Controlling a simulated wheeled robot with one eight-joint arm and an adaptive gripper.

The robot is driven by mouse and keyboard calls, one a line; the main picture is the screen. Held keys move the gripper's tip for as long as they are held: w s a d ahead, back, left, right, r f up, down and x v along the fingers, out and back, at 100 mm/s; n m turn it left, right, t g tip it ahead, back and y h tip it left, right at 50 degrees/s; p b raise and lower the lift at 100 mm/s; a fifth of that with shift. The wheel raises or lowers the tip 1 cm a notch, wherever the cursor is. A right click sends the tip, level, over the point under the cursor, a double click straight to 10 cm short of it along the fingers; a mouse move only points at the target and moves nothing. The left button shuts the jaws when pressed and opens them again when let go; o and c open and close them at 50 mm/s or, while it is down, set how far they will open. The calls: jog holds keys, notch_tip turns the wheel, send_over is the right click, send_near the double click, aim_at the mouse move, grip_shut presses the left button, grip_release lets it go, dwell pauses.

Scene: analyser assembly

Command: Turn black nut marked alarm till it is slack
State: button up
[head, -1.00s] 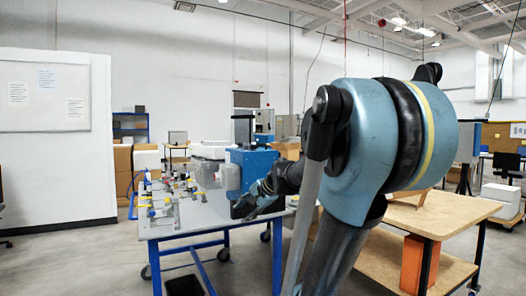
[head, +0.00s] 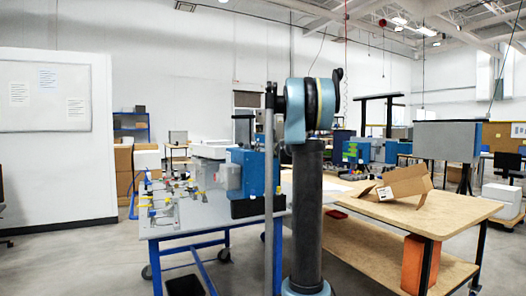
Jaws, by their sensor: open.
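The metal-topped table (head: 240,226) with blue legs stands left of centre. Several small fittings with yellow and red parts (head: 158,192) sit along its left side. A blue box (head: 245,172) with a dark base and a pale part on its left side stands at the table's right end. The black nut marked alarm cannot be made out at this distance, and no label is readable. My gripper is not visible; my upright arm (head: 308,200) stands in front of the table's right edge.
A wooden workbench (head: 440,206) on the right holds an open cardboard box (head: 398,184); an orange box (head: 418,262) is on its lower shelf. A whiteboard wall (head: 50,150) stands at left. The floor between wall and table is clear.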

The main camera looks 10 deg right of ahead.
aim_at(254, 147)
jog(key=shift+x, duration=5.55)
jog(key=shift+d, duration=0.1)
jog(key=shift+c, duration=0.6)
